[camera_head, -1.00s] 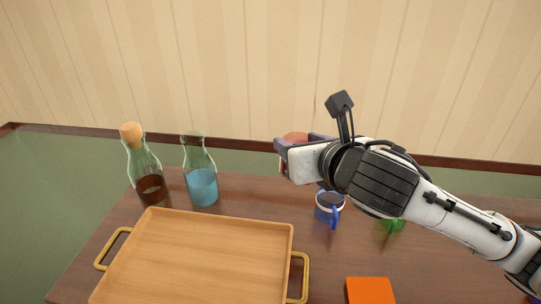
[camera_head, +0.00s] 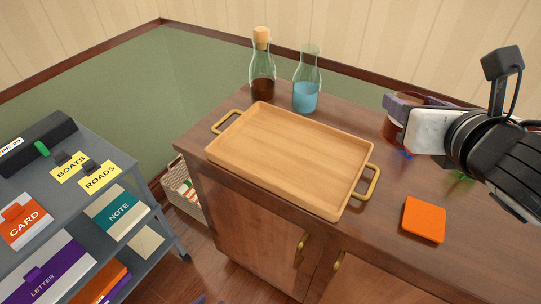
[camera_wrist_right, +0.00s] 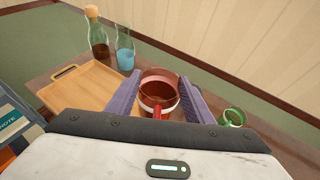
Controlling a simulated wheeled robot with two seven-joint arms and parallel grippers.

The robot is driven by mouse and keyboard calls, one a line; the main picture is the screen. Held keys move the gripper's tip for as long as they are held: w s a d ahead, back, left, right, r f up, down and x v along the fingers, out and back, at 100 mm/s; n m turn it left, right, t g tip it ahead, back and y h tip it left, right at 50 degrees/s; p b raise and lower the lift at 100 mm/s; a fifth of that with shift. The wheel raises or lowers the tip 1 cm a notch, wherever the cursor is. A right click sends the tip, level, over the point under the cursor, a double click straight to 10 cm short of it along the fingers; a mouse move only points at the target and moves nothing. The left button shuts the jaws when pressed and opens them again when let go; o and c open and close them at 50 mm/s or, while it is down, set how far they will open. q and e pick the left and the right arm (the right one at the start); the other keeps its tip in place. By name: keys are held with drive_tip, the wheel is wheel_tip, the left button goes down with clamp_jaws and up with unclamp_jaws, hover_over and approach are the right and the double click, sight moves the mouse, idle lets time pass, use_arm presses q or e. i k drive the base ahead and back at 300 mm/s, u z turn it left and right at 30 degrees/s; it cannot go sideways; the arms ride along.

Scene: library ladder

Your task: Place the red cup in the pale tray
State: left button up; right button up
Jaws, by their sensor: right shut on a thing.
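The red cup (camera_wrist_right: 160,92) sits between the two purple fingers of my right gripper (camera_wrist_right: 156,98) in the right wrist view, with its handle toward the wrist. In the head view the red cup (camera_head: 391,130) is partly hidden behind my right gripper (camera_head: 403,108), which is shut on it. Whether the cup is clear of the table cannot be told for sure. The pale wooden tray (camera_head: 290,158) with brass handles lies empty on the cabinet top, left of the gripper. It also shows at the left in the right wrist view (camera_wrist_right: 85,88). My left gripper is out of view.
Two glass bottles, one corked with dark liquid (camera_head: 262,80) and one with blue liquid (camera_head: 306,92), stand behind the tray. An orange block (camera_head: 424,220) lies right of the tray. A green cup (camera_wrist_right: 232,118) is right of the gripper. A grey shelf (camera_head: 95,165) stands left.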

sight(290, 153)
drive_tip(key=u, duration=1.95)
drive_tip(key=k, duration=0.6)
drive_tip(key=z, duration=1.15)
drive_tip(key=i, duration=0.5)
